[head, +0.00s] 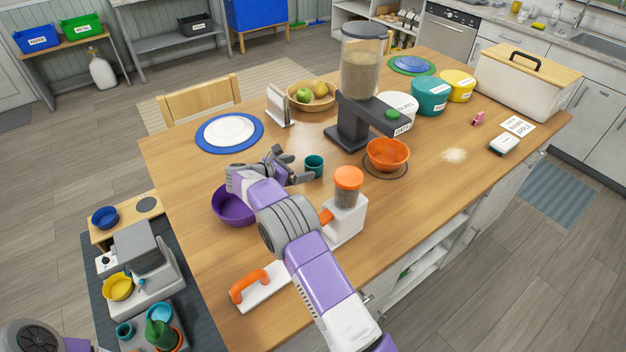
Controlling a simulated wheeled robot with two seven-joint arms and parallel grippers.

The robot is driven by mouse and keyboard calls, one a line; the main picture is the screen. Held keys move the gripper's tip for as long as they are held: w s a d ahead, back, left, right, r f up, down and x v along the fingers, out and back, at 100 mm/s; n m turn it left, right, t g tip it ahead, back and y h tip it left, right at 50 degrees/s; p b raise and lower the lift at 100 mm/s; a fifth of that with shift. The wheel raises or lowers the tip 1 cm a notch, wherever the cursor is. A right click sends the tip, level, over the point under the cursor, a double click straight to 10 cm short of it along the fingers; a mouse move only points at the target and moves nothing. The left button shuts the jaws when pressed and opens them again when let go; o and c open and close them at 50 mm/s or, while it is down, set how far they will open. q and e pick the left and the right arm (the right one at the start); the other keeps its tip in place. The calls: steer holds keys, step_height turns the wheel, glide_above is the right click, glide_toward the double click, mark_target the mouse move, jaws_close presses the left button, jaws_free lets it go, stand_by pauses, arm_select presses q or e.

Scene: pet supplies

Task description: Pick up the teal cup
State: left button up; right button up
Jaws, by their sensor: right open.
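A small teal cup (315,168) stands upright on the wooden table (405,215), left of an orange bowl. My right gripper (293,166) is open just left of this cup, its fingers pointing toward it. The fingers are close to the cup's near left side; I cannot tell whether they touch it. Another small teal cup (125,331) shows at the lower left, beside a green scoop-like thing. My left gripper is not in view.
A purple bowl (232,212) sits under and beside my right wrist. An orange-lidded dispenser (346,205), a tall food dispenser (360,85) and the orange bowl (388,154) stand close by. The table is clear between the blue-rimmed plate (230,132) and my gripper.

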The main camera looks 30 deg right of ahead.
mark_target(321, 163)
steer(key=shift+w+d+f, duration=0.1)
steer(key=shift+d+f, duration=0.3)
steer(key=shift+f, duration=0.15)
steer(key=x, duration=0.2)
steer(key=b+x, duration=0.1)
steer(key=x, duration=0.3)
steer(key=shift+w+d+r, duration=0.2)
steer(key=shift+w+d, duration=0.05)
steer(key=shift+d, duration=0.15)
steer(key=c, duration=1)
